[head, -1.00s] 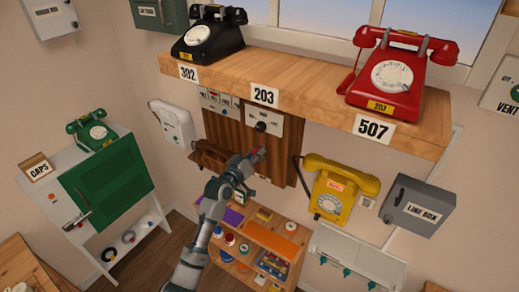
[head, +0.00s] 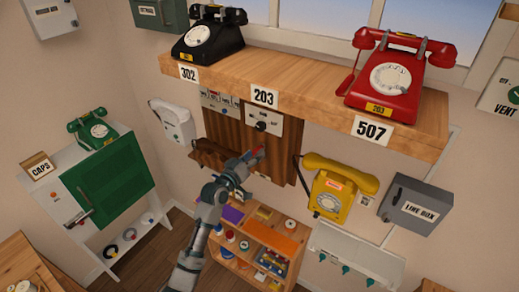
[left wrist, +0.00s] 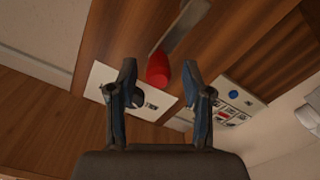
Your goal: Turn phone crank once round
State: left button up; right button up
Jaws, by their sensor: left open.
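The crank shows in the left wrist view as a grey metal arm (left wrist: 186,26) with a red handle (left wrist: 158,70), in front of a brown wooden panel (left wrist: 115,25). My left gripper (left wrist: 159,72) is open, with one finger on each side of the red handle. I cannot tell whether either finger touches it. In the head view my left gripper (head: 250,160) is at the wooden panel (head: 283,150), and a bit of red shows at its tip. It hides most of the crank there. My right gripper is not in view.
A shelf (head: 300,85) with a black phone (head: 208,35) and a red phone (head: 392,78) juts out above the panel. A yellow phone (head: 333,190) hangs to the right, a white phone (head: 172,120) to the left. A low wooden rack (head: 262,240) stands below.

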pick_arm(q)
jog(key=p+v, duration=0.2)
jog(key=v, duration=0.3)
jog(key=shift+p, duration=0.35)
